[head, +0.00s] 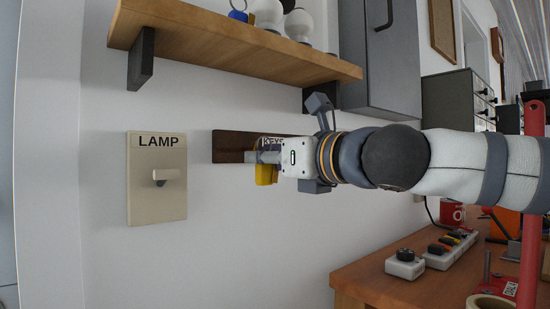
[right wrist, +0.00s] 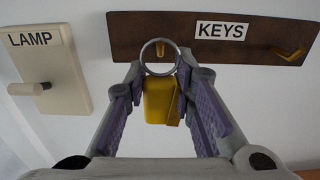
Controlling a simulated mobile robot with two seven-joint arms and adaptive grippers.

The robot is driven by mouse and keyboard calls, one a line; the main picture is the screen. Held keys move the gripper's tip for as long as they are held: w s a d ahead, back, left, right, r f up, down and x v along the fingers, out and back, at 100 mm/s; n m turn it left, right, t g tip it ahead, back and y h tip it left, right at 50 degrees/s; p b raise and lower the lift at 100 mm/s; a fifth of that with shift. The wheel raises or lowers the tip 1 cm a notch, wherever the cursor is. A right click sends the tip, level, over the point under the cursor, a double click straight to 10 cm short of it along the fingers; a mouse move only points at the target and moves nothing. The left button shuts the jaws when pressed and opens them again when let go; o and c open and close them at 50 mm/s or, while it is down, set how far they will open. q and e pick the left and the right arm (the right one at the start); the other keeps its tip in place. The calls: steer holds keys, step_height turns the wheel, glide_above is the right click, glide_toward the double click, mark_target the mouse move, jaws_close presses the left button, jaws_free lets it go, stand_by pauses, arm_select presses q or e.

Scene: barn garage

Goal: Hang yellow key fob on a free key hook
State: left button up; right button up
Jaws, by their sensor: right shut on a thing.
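The yellow key fob (head: 265,174) hangs below my right gripper (head: 265,157), close in front of the dark wooden key board (head: 229,147). In the right wrist view, my gripper (right wrist: 160,72) is shut on its metal ring (right wrist: 160,42), with the yellow body (right wrist: 159,100) between the fingers. One brass hook (right wrist: 161,52) shows inside the ring's outline; I cannot tell whether the ring is around it or only in front of it. Another brass hook (right wrist: 290,54), at the board's right, is bare. My left gripper is not in view.
A LAMP switch plate (head: 156,200) with a lever is on the wall left of the board. A wooden shelf (head: 230,45) with bulbs juts out above. A grey cabinet (head: 381,60) is at upper right. A workbench (head: 375,285) with small items stands lower right.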

steer(key=w+a, duration=0.1)
steer(key=w+a+f, duration=0.1)
steer(key=w, duration=0.1)
steer(key=shift+w+a+f, duration=0.1)
steer(key=shift+a+f, duration=0.05)
steer(key=shift+f, duration=0.25)
stand_by(0.6)
steer(key=o, duration=1.1)
steer(key=shift+c, duration=0.2)
steer(key=shift+w+a, duration=0.1)
steer(key=shift+a, duration=0.05)
